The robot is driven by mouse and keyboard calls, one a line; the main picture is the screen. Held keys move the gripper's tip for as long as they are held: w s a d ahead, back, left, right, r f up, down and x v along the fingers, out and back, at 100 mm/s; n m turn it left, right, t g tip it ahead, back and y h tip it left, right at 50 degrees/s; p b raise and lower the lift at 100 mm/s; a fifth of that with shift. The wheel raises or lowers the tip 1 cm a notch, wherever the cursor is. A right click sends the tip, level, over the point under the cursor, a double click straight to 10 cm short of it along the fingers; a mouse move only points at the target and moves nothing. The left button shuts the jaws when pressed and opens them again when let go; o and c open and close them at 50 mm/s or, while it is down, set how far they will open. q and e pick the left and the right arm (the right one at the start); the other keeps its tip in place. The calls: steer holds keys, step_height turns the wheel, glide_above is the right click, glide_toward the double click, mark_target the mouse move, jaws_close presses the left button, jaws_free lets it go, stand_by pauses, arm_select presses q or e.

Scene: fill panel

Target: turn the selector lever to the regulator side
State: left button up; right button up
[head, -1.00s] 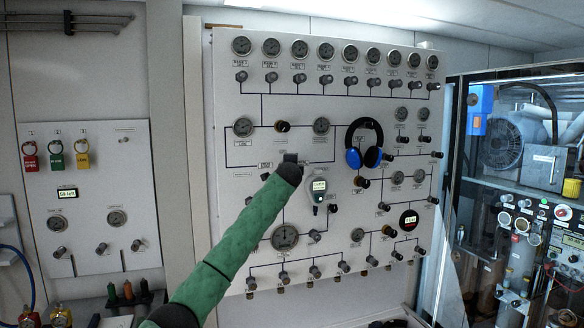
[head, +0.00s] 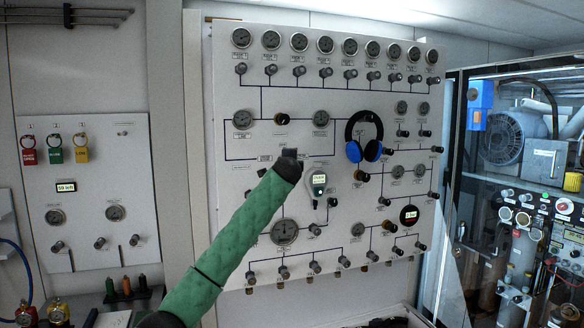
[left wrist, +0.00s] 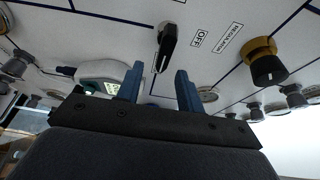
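The selector lever (left wrist: 166,48) is a black handle on the white panel, seen in the left wrist view just beyond my fingertips. Labels reading OFF and REGULATOR lie to its right there. My left gripper (left wrist: 160,78) is open, with a clear gap between its two blue-grey fingers. The lever's near end is roughly in line with that gap, and I see no grip on it. In the head view my left gripper (head: 290,154) is in front of the panel's middle and hides the lever. My right gripper is in neither view.
A handheld device with a lit display (head: 318,183) hangs right of the gripper. Blue and black headphones (head: 364,140) hang further right. A brass and black knob (left wrist: 265,63) stands right of the lever in the wrist view. Gauges and valves crowd the panel (head: 225,100).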

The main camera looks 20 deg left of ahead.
arm_select(q)
steer(key=shift+v, duration=1)
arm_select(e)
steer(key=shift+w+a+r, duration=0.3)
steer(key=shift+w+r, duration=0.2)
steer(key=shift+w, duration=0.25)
